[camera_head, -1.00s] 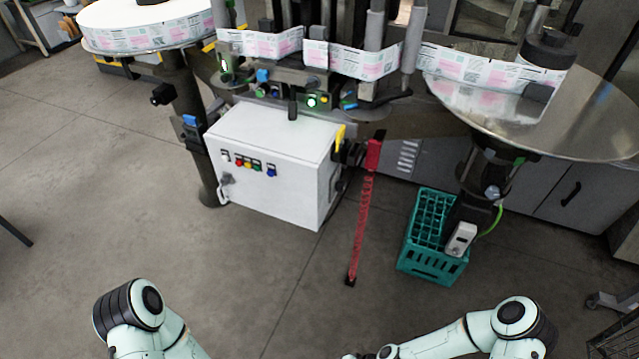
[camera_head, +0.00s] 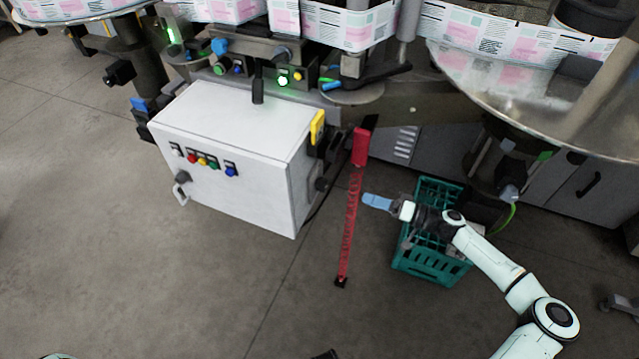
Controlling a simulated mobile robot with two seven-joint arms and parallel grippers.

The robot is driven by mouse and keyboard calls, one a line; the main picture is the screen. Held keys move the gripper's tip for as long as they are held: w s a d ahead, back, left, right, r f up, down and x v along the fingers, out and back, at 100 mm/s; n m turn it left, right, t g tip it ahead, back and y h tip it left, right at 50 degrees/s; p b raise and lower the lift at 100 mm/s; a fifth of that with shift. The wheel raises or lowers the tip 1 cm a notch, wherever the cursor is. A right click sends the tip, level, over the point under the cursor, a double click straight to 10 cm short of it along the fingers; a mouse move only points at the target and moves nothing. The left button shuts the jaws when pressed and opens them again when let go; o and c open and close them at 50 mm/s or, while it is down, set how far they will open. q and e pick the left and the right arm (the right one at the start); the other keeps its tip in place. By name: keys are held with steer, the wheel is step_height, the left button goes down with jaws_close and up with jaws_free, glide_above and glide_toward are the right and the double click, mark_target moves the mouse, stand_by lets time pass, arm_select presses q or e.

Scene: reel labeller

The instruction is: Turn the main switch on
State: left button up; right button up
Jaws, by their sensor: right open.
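The white control cabinet (camera_head: 235,140) stands below the labeller, with a row of small coloured buttons (camera_head: 202,161) on its front. On its right side are a yellow part (camera_head: 317,128) and dark fittings (camera_head: 321,184); I cannot tell for sure which of them is the main switch. My right gripper (camera_head: 377,202), with blue fingers, is open and empty. In the picture it lies right of the cabinet and apart from it, in front of the teal crate. My left gripper is not in view.
A red strip (camera_head: 349,225) hangs from a red block (camera_head: 360,147) between the cabinet and my right gripper. The teal crate (camera_head: 428,262) stands on the floor behind my right arm. A large metal disc (camera_head: 560,120) overhangs at right. Floor in front of the cabinet is clear.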

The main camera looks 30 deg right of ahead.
mark_target(327, 187)
steer(key=b+x, duration=0.1)
steer(key=x, duration=1.2)
steer(key=shift+s+a, duration=0.1)
steer(key=shift+s, duration=0.05)
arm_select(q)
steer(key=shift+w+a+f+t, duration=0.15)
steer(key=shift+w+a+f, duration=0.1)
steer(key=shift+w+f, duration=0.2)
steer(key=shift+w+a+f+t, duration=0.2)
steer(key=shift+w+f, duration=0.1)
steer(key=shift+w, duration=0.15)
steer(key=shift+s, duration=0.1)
arm_select(e)
steer(key=c, duration=1.1)
